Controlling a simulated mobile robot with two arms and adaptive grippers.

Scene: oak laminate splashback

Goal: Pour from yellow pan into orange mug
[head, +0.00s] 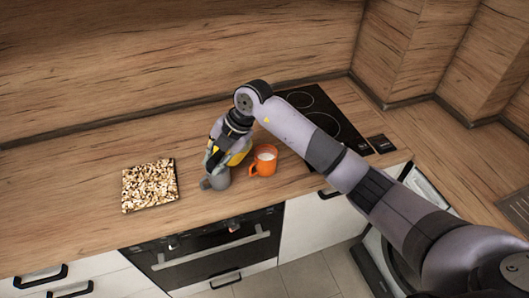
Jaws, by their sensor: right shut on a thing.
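The orange mug (264,161) stands upright on the wooden counter with something white inside. My left gripper is not in view.
A square brown-and-white speckled board (150,186) lies on the counter at left. A black hob (325,115) is behind my right arm. An oven (210,250) is below the counter's front edge. The far-left counter is clear.

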